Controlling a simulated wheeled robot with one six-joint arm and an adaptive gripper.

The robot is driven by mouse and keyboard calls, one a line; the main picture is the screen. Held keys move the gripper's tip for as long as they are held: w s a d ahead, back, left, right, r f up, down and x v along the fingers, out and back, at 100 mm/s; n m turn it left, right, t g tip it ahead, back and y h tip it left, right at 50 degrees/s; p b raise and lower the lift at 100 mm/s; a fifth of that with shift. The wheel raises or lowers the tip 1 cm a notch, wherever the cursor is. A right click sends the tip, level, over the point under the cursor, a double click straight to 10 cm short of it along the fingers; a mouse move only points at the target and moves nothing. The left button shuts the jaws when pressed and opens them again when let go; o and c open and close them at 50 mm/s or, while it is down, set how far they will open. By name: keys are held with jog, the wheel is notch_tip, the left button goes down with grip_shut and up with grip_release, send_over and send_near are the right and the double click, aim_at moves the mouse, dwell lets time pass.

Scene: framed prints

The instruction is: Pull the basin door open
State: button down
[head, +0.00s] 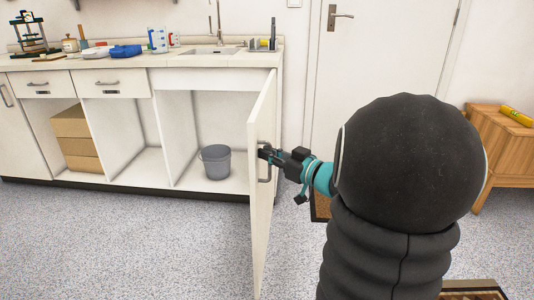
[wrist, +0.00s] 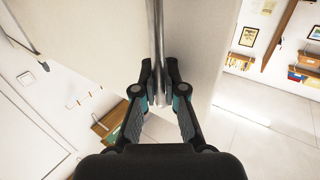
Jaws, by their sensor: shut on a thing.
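The basin door (head: 262,190) is a pale cabinet door below the sink (head: 213,51). It stands wide open, swung out from the counter toward me. Its metal bar handle (head: 266,172) is on the door's face toward my arm. My gripper (head: 268,153) is shut on the handle near its upper part. In the wrist view the fingers close around the upright grey handle bar (wrist: 157,45), with the pale door (wrist: 110,45) behind. Inside the open cabinet a grey bucket (head: 216,161) stands on the cabinet floor.
Cardboard boxes (head: 76,138) are stacked in the left compartment. A wooden cabinet (head: 503,145) stands at the right by a closed room door (head: 385,60). The speckled floor (head: 130,240) is clear at front left.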

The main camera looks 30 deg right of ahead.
jog(key=c, duration=1.5)
grip_release()
jog(key=shift+s, duration=0.15)
jog(key=v, duration=1.1)
jog(key=shift+s, duration=0.4)
jog(key=shift+d, duration=0.1)
